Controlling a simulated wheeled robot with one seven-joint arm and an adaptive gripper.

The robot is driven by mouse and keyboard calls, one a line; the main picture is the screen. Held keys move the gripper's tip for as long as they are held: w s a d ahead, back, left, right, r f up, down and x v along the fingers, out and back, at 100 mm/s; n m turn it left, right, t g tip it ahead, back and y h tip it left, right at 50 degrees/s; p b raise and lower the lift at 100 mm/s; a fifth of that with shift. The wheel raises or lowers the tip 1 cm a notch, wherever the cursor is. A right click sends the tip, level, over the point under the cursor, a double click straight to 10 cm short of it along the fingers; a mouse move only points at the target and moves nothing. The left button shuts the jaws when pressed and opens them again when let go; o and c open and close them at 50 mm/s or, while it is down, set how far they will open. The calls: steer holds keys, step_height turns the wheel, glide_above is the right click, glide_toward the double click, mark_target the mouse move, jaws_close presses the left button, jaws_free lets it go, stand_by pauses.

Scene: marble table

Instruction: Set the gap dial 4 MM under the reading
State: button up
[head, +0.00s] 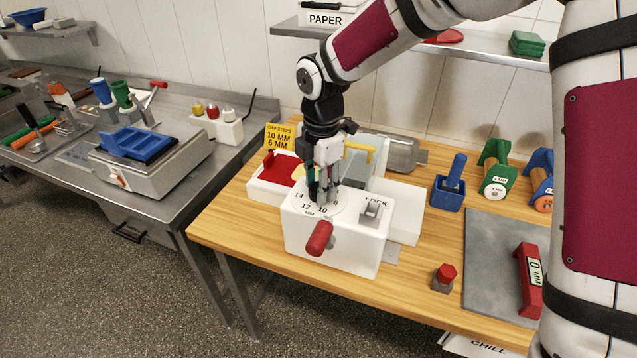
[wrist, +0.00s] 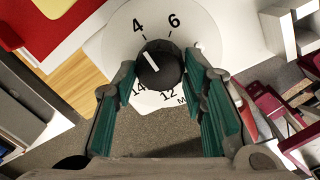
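The gap dial is a round black knob (wrist: 160,66) with a white pointer line, on a white disc (wrist: 108,45) marked in MM. In the wrist view the line slants up and left, roughly toward the 4; the 6, 12 and 14 also show. The dial sits on a white machine housing (head: 335,244), and in the head view my gripper hides the knob. My gripper (head: 322,194) points down over it. In the wrist view its green-padded fingers (wrist: 160,80) are spread either side of the knob. I cannot tell whether they touch it.
A yellow sign (head: 280,137) reads GAP STEPS, 10 MM, 6 MM. On the housing are a red-handled lever (head: 320,238) and a LOCK switch (head: 372,212). A red-topped post (head: 444,277), a blue holder (head: 448,193) and a grey mat (head: 490,262) lie to the right.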

steer(key=o, duration=0.3)
steer(key=shift+r, duration=0.1)
steer(key=r, duration=1.1)
steer(key=shift+s+d+r, duration=0.15)
steer(key=shift+s+r, duration=0.1)
steer(key=shift+r, duration=0.15)
steer(key=s+d+r+m+t+h, duration=0.1)
steer(key=s+d+r+m, duration=0.3)
steer(key=s+d+m, duration=0.25)
steer(key=s+d+r+m+t+h, duration=0.1)
steer(key=s+d+r+m+t, duration=0.1)
steer(key=s+d+r+m, duration=0.35)
steer(key=s+d+f+m, duration=0.1)
steer(key=s+d+m, duration=0.1)
steer(key=s+m, duration=0.2)
steer(key=s+d+f+m+t+y, duration=0.1)
steer(key=s+d+m, duration=0.2)
steer(key=s+m, duration=0.1)
steer(key=s+d+f+m+t, duration=0.1)
steer(key=s+d+m, duration=0.2)
steer(key=s+m, duration=0.1)
steer(key=shift+s+f+m+y, duration=0.1)
steer(key=shift+s+m+y, duration=0.2)
steer(key=shift+m, duration=0.4)
